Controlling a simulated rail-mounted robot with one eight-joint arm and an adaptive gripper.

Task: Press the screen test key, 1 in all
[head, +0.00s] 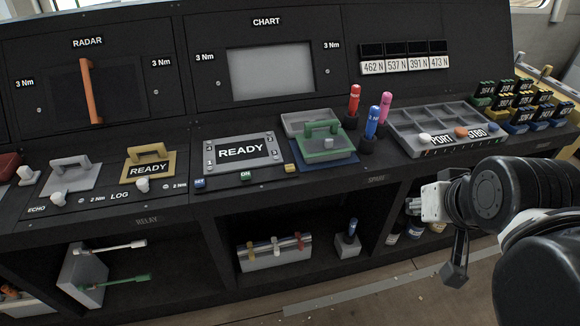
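A grey-framed screen (241,150) reading READY lies on the console top, with small numbers at its corners. Along the console edge below it are a blue key (199,183), a green key (245,176) and a yellow key (290,169). The green one seems to read ON; the other labels are too small to read surely, so I cannot tell which is the test key. My gripper (450,235) hangs at the right, in front of the console and well apart from the keys. Its fingers are seen edge-on, and their opening is unclear.
A green-handled plate (325,140), upright red, blue and pink tools (371,122) and a divided PORT/STBD tray (440,115) stand right of the screen. A yellow handled unit (150,165) is to its left. Open shelves below hold a grey rack (273,256).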

